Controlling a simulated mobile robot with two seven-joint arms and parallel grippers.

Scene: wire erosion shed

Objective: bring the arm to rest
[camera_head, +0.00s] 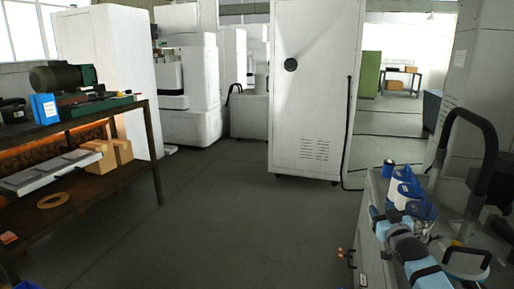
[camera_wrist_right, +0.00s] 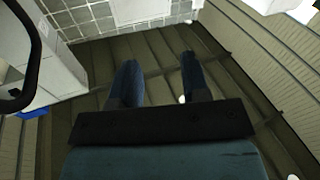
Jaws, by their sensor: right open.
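My right gripper (camera_head: 378,221) is at the lower right of the head view, in front of the grey cabinet, with its light blue fingers pointing to the upper left. In the right wrist view the gripper (camera_wrist_right: 159,68) shows two dark blue fingers spread wide apart with nothing between them. It is open and empty. My left gripper does not show in either view.
A grey cabinet (camera_head: 363,255) with blue-and-white items (camera_head: 399,187) on top stands close at the right. A brown workbench (camera_head: 151,150) with tools stands at the left. A tall white cabinet (camera_head: 312,95) stands ahead. The floor (camera_head: 230,225) between is clear.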

